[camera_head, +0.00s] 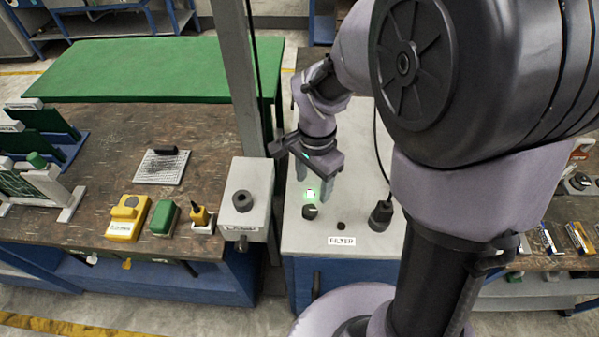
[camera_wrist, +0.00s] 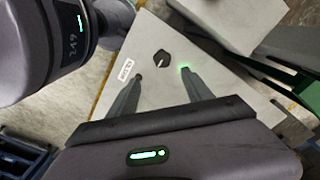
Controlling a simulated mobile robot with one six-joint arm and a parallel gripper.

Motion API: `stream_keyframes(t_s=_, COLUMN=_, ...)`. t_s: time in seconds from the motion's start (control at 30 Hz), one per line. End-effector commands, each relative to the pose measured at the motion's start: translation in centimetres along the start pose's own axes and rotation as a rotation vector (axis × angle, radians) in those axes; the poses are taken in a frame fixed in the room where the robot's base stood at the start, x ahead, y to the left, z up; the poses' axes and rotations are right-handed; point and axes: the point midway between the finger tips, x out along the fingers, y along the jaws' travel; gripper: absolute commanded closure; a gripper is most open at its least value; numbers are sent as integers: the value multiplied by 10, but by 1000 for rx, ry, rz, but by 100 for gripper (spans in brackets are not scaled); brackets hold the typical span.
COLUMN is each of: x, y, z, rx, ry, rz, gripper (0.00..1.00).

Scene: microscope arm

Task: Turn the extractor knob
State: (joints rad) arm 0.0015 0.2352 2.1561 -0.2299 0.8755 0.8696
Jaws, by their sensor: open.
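A small dark knob (camera_head: 310,212) with a light pointer line sits on the pale top of a cabinet labelled FILTER (camera_head: 341,240). The wrist view shows this knob (camera_wrist: 161,59) as a dark, faceted shape with a thin white line. My gripper (camera_head: 312,188) hangs fingers-down above the cabinet top, close to the knob. In the wrist view my gripper (camera_wrist: 160,74) has its fingers apart, with the knob just beyond the gap between the tips. Nothing is between the fingers. A green light (camera_head: 310,194) glows beside the knob, near the right fingertip in the wrist view.
A small dark button (camera_head: 341,226) and a black fitting with a cable (camera_head: 382,215) are on the same cabinet top. A grey box (camera_head: 246,208) with a black round knob stands to the left, next to a grey post (camera_head: 240,70). The workbench (camera_head: 100,190) holds several small items.

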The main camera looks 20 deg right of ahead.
Motion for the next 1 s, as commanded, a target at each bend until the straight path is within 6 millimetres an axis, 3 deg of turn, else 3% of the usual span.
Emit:
stream_keyframes(t_s=0.03, x=20, y=1, z=0, rx=-1, ry=-2, rz=5, gripper=41)
stream_keyframes(t_s=0.2, x=70, y=1, z=0, rx=-1, ry=-1, rz=3, gripper=41)
stream_keyframes(t_s=0.4, x=107, y=0, z=0, rx=-1, ry=-1, rz=1, gripper=41)
stream_keyframes(t_s=0.8, x=116, y=0, z=0, rx=-1, ry=0, rz=-1, gripper=41)
stream_keyframes(t_s=1.0, x=116, y=0, z=0, rx=-1, ry=0, rz=-1, gripper=79)
